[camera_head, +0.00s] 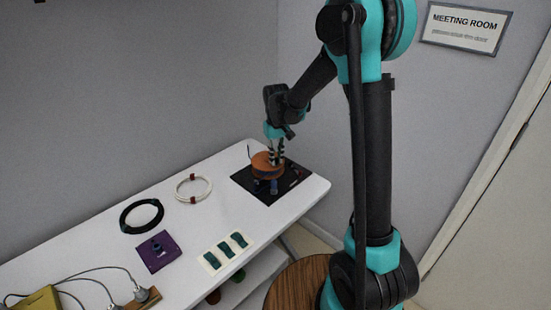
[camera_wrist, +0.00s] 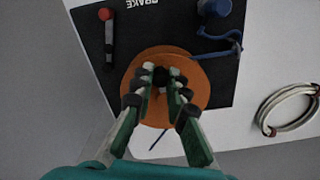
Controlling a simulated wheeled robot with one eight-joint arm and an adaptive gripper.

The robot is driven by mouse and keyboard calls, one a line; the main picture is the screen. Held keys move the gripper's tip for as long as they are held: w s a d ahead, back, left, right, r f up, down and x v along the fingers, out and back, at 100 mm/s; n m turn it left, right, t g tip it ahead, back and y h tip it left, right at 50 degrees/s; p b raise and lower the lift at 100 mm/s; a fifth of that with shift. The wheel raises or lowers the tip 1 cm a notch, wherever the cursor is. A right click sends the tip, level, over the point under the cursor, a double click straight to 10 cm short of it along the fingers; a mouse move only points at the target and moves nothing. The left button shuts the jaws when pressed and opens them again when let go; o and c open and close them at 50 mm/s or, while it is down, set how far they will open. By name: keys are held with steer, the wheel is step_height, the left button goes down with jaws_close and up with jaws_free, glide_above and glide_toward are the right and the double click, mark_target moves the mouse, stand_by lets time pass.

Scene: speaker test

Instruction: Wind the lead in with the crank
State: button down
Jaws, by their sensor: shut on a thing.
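An orange cable reel (camera_head: 262,172) stands on a black base plate (camera_head: 243,178) at the far end of the white table. In the wrist view the orange reel disc (camera_wrist: 198,78) fills the middle. My gripper (camera_head: 275,158) is over the reel; in the wrist view my gripper (camera_wrist: 160,80) is shut on the dark crank knob (camera_wrist: 161,73), mostly hidden between the fingers. A blue lead (camera_wrist: 222,54) runs from the reel's edge toward a blue fitting (camera_wrist: 214,8). A red-topped lever (camera_wrist: 106,15) stands beside the word BRAKE on the black plate.
A white coil (camera_head: 206,191), a black coil (camera_head: 128,227), a purple box (camera_head: 152,263) and a panel of green switches (camera_head: 244,254) lie on the white table (camera_head: 110,228). A yellow box (camera_head: 38,301) and a plugged socket strip (camera_head: 146,298) are at the near left. A wall is behind.

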steer(key=c, duration=1.5)
jaws_free()
step_height(320, 180, up, 12)
steer(key=s+d+f+m+t, duration=0.1)
steer(key=s+d+f, duration=0.3)
steer(key=s+d, duration=0.2)
steer(key=s+d+f+m+t, duration=0.1)
steer(key=s+d+f, duration=0.3)
steer(key=s, duration=0.6)
steer(key=s+d+f+m+t, duration=0.2)
steer(key=s+d+f, duration=0.3)
steer(key=s+d, duration=0.3)
steer(key=shift+s+m, duration=0.3)
steer(key=shift+m, duration=0.1)
